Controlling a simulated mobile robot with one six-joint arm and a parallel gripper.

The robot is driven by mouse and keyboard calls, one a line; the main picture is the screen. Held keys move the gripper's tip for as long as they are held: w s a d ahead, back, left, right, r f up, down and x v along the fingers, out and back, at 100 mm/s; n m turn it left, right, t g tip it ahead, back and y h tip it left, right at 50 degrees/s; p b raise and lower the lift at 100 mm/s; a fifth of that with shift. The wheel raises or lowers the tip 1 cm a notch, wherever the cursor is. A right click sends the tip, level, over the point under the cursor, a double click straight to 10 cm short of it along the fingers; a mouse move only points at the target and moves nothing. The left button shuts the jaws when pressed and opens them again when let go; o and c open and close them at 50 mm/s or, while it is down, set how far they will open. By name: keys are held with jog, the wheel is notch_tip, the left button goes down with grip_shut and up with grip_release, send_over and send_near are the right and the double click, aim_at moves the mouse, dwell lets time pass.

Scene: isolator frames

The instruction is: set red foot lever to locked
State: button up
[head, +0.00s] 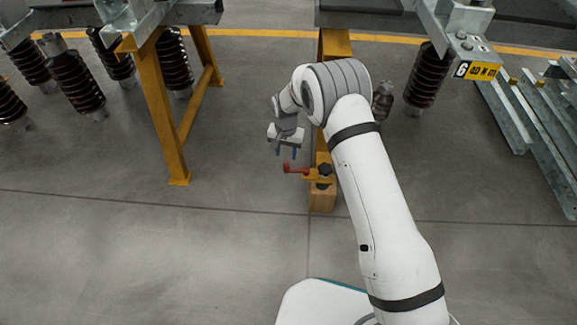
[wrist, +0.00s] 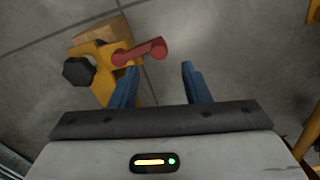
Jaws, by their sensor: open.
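The red foot lever (head: 295,168) sticks out to the left from a yellow bracket (head: 318,178) low on a yellow stand leg. In the wrist view the red lever (wrist: 140,52) lies just beyond my fingertips, its free end pointing right into the space ahead of the gap between them. A black knob (wrist: 78,71) sits on the bracket beside it. My gripper (head: 286,153) is open and empty, with blue fingers pointing down, just above and left of the lever in the head view. The wrist view also shows the open fingers (wrist: 158,72), apart from the lever.
A wooden block (head: 322,198) stands under the bracket. Another yellow trestle leg (head: 165,125) is to the left, with brown ribbed insulators (head: 75,82) behind. Grey steel beams (head: 535,130) lie at the right. The concrete floor left of the lever is clear.

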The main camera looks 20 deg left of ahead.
aim_at(286, 163)
notch_tip(286, 163, down, 7)
jog(key=b, duration=0.2)
jog(key=shift+b, duration=0.35)
grip_shut()
